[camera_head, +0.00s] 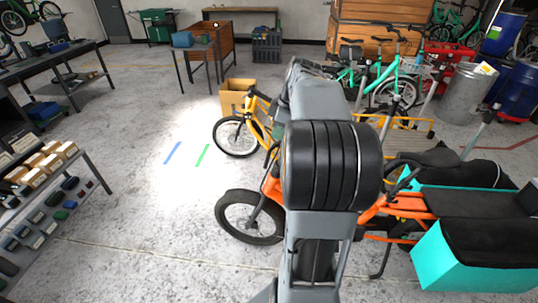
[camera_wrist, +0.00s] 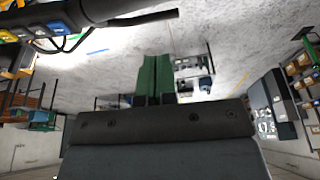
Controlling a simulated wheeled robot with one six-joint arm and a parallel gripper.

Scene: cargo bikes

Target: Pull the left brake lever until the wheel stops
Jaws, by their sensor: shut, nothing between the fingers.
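An orange cargo bike (camera_head: 376,210) stands right of and behind my arm in the head view, its front wheel (camera_head: 250,238) to the left. My arm covers the middle of its front, and I cannot make out its left brake lever there. In the wrist view my gripper (camera_wrist: 155,62) shows as two green fingers, closed together and empty. A dark bar (camera_wrist: 145,18), perhaps a handlebar grip or lever, juts in above the fingertips, apart from them in the picture. I cannot tell whether the wheel is turning.
A yellow bike (camera_head: 235,135) and a cardboard box (camera_head: 237,90) stand farther back. A shelf (camera_head: 85,167) of small boxes is at the left. Teal cargo boxes (camera_head: 440,262) are at the right. The concrete floor between shelf and bikes is clear.

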